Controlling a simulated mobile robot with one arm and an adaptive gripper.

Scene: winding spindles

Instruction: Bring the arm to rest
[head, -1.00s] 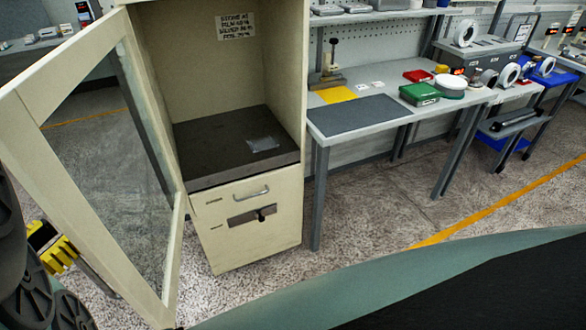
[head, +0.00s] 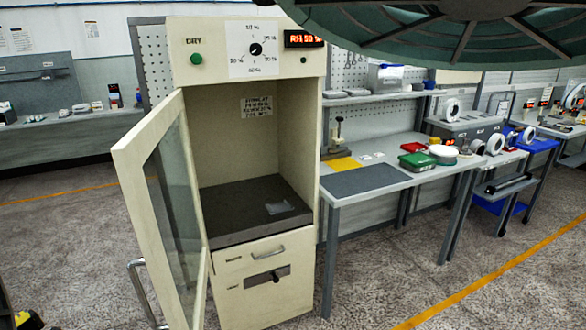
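My gripper cannot be made out in the head view. A large dark green, spoked round part, very close to the camera, fills the top right; I cannot tell for certain whether it is part of my arm. A small yellow and black piece (head: 28,320) shows at the bottom left edge, mostly cut off. The cream dry cabinet (head: 262,258) stands in the middle with its glass door (head: 180,205) swung open to the left. A flat clear packet (head: 279,207) lies on its dark shelf (head: 245,222).
The open door and a metal handle rail (head: 143,295) stick out at left. Open floor (head: 75,235) lies left.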

